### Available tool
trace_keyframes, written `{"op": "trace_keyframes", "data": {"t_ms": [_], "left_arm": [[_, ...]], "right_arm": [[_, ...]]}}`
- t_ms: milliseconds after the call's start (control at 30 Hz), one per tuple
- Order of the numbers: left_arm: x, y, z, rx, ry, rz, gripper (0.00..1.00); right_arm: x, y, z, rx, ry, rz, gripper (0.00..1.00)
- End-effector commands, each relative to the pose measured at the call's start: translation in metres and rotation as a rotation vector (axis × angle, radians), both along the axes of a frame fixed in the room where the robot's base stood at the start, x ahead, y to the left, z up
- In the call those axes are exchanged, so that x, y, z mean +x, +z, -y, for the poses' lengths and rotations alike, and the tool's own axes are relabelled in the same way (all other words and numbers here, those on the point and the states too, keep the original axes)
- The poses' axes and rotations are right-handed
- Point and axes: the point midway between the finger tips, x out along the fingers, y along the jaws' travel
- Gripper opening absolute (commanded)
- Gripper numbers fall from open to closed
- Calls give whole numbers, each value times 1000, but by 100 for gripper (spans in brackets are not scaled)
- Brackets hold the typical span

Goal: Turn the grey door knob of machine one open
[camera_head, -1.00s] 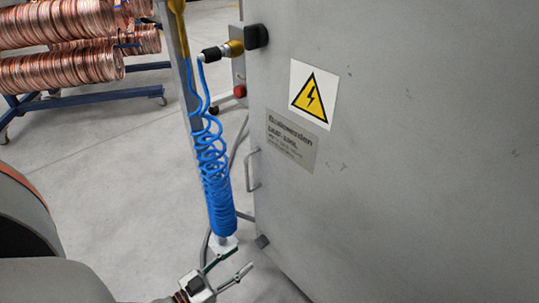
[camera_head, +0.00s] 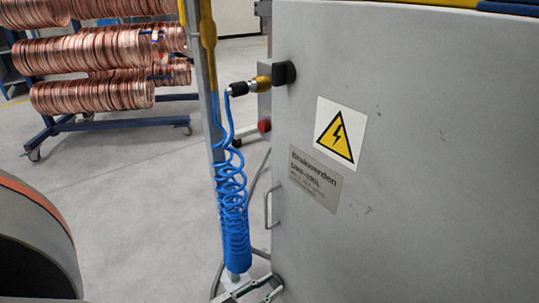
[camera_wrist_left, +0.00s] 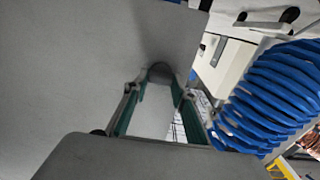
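The machine's grey door (camera_head: 420,180) fills the right of the head view and appears shut. A small dark grey knob (camera_wrist_left: 160,72) sticks out from the door in the left wrist view, at the far end of my left gripper (camera_wrist_left: 160,92). The gripper's two green-padded fingers are apart, with the knob between or just beyond their tips; I cannot tell whether they touch it. In the head view the left gripper (camera_head: 262,288) is at the bottom edge, by the door's lower left corner, partly cut off. My right gripper is not in view.
A blue coiled hose (camera_head: 234,220) hangs just left of the door, close beside my left gripper, and also shows in the wrist view (camera_wrist_left: 270,95). A bar handle (camera_head: 268,208) is on the door edge. A rack of copper coils (camera_head: 95,65) stands behind at left.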

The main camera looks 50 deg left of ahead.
Motion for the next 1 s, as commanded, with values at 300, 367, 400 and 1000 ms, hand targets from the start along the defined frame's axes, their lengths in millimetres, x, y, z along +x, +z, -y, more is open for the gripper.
{"op": "trace_keyframes", "data": {"t_ms": [300,367,400,1000], "left_arm": [[0,0,0,13,0,1,5],[0,1,0,27,1,2,5],[0,1,0,40,1,4,5],[1,0,2,506,4,40,5]], "right_arm": [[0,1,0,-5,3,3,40],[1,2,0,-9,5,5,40],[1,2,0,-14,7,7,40],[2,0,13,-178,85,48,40]]}}
